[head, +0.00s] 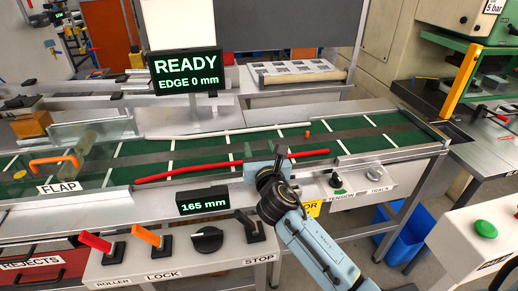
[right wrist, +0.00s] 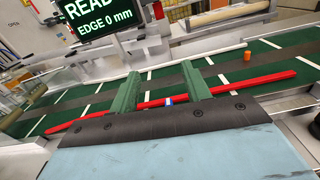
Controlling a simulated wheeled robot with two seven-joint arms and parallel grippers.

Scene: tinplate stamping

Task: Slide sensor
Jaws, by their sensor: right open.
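My right gripper (head: 264,151) is open, its two green fingers reaching over the red bar (head: 203,170) at the front edge of the green belt. In the right wrist view the gripper (right wrist: 161,68) has one finger on each side of a small blue-and-white piece (right wrist: 168,100) on the red bar (right wrist: 262,82). I cannot tell whether this piece is the sensor, or whether the fingers touch the bar. A yellow label (head: 312,209) ending in "OR" is partly hidden by my arm. A small display (head: 205,202) reads 165 mm. My left gripper is not in view.
A screen (head: 186,73) reads READY, EDGE 0 mm. A small orange cylinder (head: 307,133) stands on the belt (head: 345,124). A white rail (head: 222,131) runs along its far side. Levers and a black knob (head: 207,239) line the front panel. A flap with orange handle (head: 55,162) is left.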

